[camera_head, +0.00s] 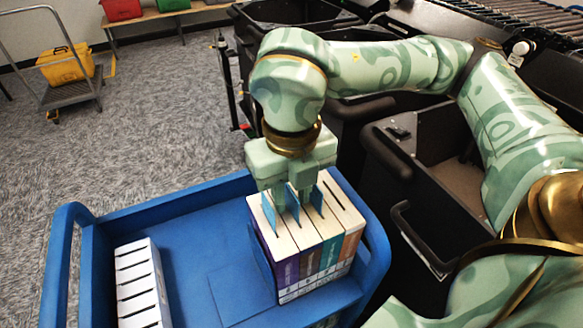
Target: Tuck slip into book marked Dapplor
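Several white-topped books (330,218) stand in a row on the blue cart, spines facing me in purple, brown and teal tones. The spine lettering is too small to read, so I cannot tell which is Dapplor. Blue slips stand upright from the tops: a left slip (267,213), a middle slip (292,204) and a right slip (317,200). The rightmost book top shows an empty dark slot. My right gripper (292,200) points down over the books, its fingers apart on either side of the middle slip. My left gripper is out of view.
A white slotted holder (140,284) lies at the left of the blue cart (195,255), with no slips showing. Dark bins (440,165) stand close to the right. A trolley with a yellow bin (66,65) stands far back left.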

